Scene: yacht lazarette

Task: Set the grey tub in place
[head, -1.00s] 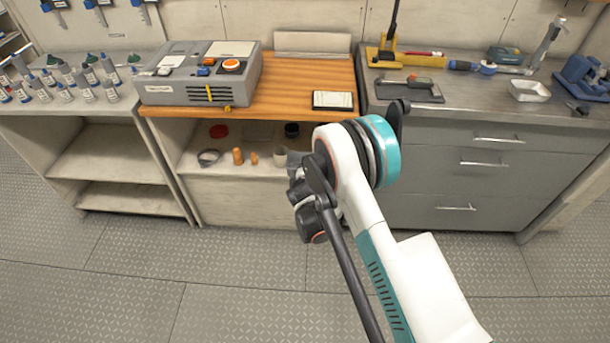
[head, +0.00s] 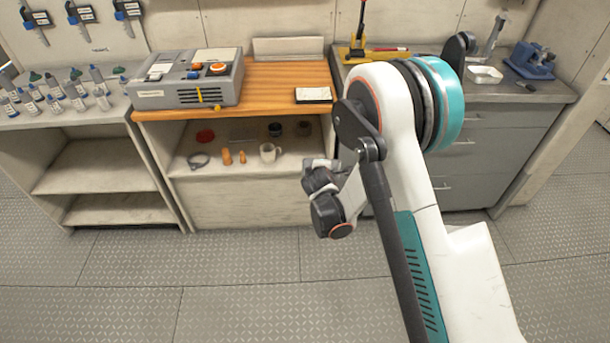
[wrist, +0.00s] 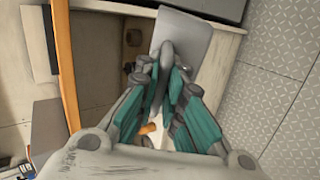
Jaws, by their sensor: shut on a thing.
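The grey tub (wrist: 187,38) shows in the wrist view as a smooth light-grey shape at the top middle. My gripper (wrist: 166,72) is shut on it, with the teal-padded fingers on either side of a darker grey part. The fingers hide some of the tub. Its full shape and what lies under it cannot be told. In the head view my arm stands right of the open cubby, with the wrist low in front of the bench. I cannot make out the fingertips or the tub clearly there.
The cubby shelf (head: 225,170) holds a white mug (head: 268,152), two orange pieces, a grey ring (head: 198,160), a red disc (head: 205,135) and dark cups. Above it is a wooden worktop (head: 270,95) with a grey machine (head: 188,80). Grey drawers stand right. The floor in front is clear.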

